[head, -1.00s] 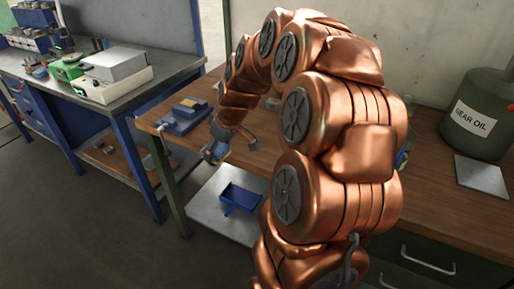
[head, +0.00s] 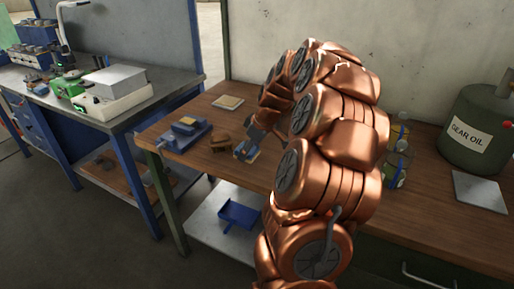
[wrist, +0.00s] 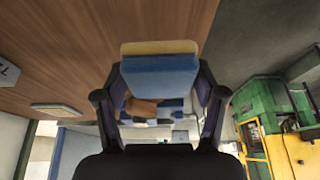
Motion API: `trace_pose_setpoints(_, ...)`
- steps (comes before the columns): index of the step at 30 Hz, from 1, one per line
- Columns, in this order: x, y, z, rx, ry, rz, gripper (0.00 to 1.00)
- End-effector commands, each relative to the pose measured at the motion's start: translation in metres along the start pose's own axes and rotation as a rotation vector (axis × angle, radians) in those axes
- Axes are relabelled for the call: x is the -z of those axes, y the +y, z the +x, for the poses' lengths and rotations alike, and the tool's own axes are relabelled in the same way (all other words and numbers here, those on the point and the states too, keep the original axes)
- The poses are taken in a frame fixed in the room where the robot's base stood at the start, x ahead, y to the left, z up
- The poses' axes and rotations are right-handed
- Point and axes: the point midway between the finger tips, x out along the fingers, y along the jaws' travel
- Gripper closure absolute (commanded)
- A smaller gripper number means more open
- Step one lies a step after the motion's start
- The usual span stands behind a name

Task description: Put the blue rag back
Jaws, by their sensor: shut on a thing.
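My gripper (wrist: 160,85) is shut on a flat blue slab, which I take for the folded blue rag (wrist: 160,77). A tan layer shows along its far edge in the wrist view. One finger is on each side of the rag. In the head view my gripper (head: 254,142) is over the wooden bench, left of my arm, with the blue rag (head: 247,152) at its tips. I cannot tell whether the rag touches the bench top.
On the wooden bench (head: 150,136) are a blue fixture (head: 185,134), a brown object (head: 220,143) and a pale square pad (head: 228,102). Bottles (head: 396,165), a grey plate (head: 480,191) and a gear oil can (head: 478,125) stand right. A blue bin (head: 238,215) sits on the lower shelf.

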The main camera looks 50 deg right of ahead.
Motion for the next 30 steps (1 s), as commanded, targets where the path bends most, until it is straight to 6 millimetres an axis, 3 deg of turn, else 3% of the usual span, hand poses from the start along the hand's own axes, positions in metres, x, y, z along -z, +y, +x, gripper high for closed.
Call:
trace_pose_setpoints(6, -0.001, 0.033, 0.001, -0.003, 0.0, 0.002, 0.63)
trace_pose_setpoints(12, -0.002, 0.049, 0.003, -0.001, 0.0, 0.002, 0.63)
trace_pose_setpoints(22, -0.002, 0.058, 0.004, -0.001, 0.0, 0.001, 0.63)
trace_pose_setpoints(30, -0.014, 0.056, 0.03, 0.005, -0.003, 0.002, 0.63)
